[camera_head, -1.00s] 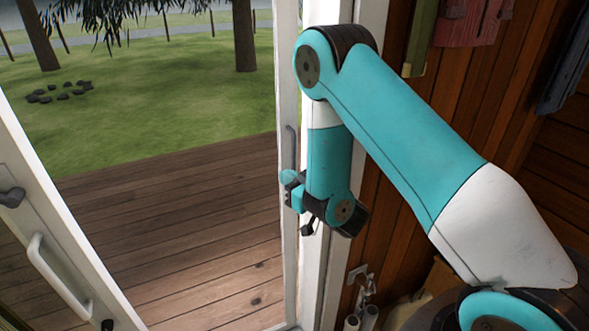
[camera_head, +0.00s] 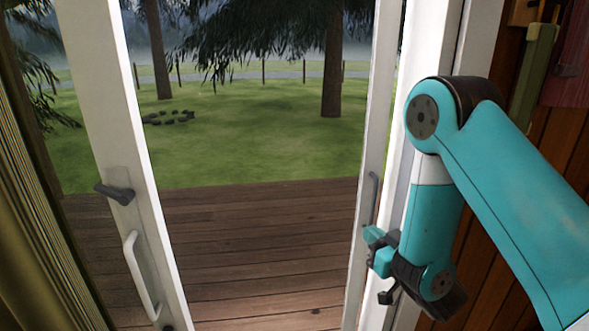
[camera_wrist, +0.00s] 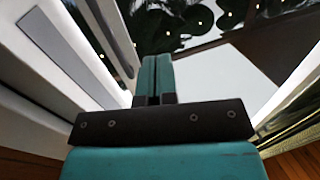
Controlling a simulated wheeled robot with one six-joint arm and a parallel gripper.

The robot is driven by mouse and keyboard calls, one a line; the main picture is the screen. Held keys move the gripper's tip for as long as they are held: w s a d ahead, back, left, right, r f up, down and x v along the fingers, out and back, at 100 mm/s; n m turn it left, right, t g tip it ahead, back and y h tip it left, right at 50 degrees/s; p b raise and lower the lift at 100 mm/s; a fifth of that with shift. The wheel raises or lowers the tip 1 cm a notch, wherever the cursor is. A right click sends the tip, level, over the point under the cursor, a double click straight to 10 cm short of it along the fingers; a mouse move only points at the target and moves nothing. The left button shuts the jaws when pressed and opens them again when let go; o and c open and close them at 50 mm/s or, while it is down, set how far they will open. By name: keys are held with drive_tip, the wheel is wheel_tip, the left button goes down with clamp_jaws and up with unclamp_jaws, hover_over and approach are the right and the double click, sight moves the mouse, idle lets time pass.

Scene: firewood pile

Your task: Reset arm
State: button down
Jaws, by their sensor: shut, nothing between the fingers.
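My arm is folded at the right of the head view, its teal upper link running down to the lower right and its forearm hanging down. My gripper (camera_head: 378,250) is beside the white door frame (camera_head: 398,180). In the wrist view my gripper (camera_wrist: 157,75) shows two teal fingers side by side, closed together, with nothing between them.
A doorway opens onto a wooden deck (camera_head: 260,240) and a lawn (camera_head: 250,130). A white door panel (camera_head: 125,160) with a handle (camera_head: 140,275) stands at the left, beside a curtain-like striped surface (camera_head: 35,200). The deck in the opening is clear.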

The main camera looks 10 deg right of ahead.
drive_tip(key=s+a+r+n+g, duration=0.1)
drive_tip(key=s+a+r+g, duration=0.2)
drive_tip(key=s, duration=0.6)
drive_tip(key=s+a+r+n+g, duration=0.1)
drive_tip(key=s+a+r+g, duration=0.3)
drive_tip(key=s+r+g, duration=0.2)
drive_tip(key=s+a+r+n+g, duration=0.2)
drive_tip(key=s+g, duration=0.6)
drive_tip(key=s, duration=0.4)
wheel_tip(320, 180, up, 2)
drive_tip(key=shift+s+a+r+h, duration=0.25)
drive_tip(key=shift+a+h, duration=0.15)
drive_tip(key=shift+a, duration=0.4)
